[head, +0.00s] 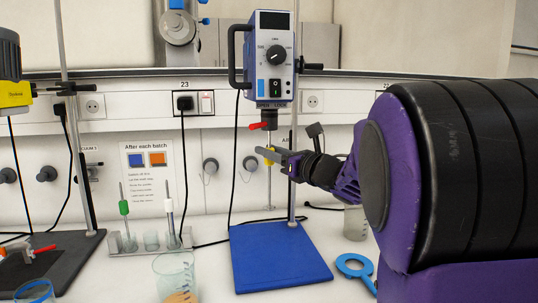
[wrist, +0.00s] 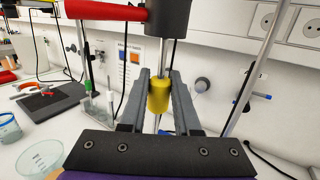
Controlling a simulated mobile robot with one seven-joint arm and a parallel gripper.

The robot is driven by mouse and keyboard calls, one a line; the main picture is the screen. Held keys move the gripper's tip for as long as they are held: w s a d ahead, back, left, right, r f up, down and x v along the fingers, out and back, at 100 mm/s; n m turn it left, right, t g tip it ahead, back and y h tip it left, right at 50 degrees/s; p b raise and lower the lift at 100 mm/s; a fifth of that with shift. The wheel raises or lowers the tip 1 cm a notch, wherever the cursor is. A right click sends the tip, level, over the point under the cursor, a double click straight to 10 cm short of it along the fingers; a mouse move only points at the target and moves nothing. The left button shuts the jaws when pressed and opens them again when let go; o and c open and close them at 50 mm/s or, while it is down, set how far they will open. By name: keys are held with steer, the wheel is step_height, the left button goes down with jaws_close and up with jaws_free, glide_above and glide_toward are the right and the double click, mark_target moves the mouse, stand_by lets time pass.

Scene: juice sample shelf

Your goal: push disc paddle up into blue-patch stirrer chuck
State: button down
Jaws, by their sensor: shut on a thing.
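The stirrer (head: 270,55) has a dial and a small blue patch on its front. Its dark chuck (head: 269,118) hangs below, with a red lever pointing left; the chuck (wrist: 168,18) is also at the top of the wrist view. My gripper (head: 277,156) is shut on the yellow collar of the disc paddle (wrist: 159,97), below the chuck. The paddle's thin shaft (head: 269,182) hangs upright, with a small disc at its bottom above the blue base plate. The shaft above the collar reaches up to the chuck's lower end; I cannot tell how far it is inside.
A blue base plate (head: 280,262) and a support rod stand under the stirrer. A rack (head: 150,245) holds green- and white-collared paddles at left. Another yellow stirrer is far left.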

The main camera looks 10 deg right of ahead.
steer(key=shift+r+p, duration=0.35)
steer(key=shift+r, duration=0.65)
steer(key=c, duration=0.5)
jaws_free()
steer(key=shift+c, duration=0.2)
steer(key=shift+s+f, duration=0.1)
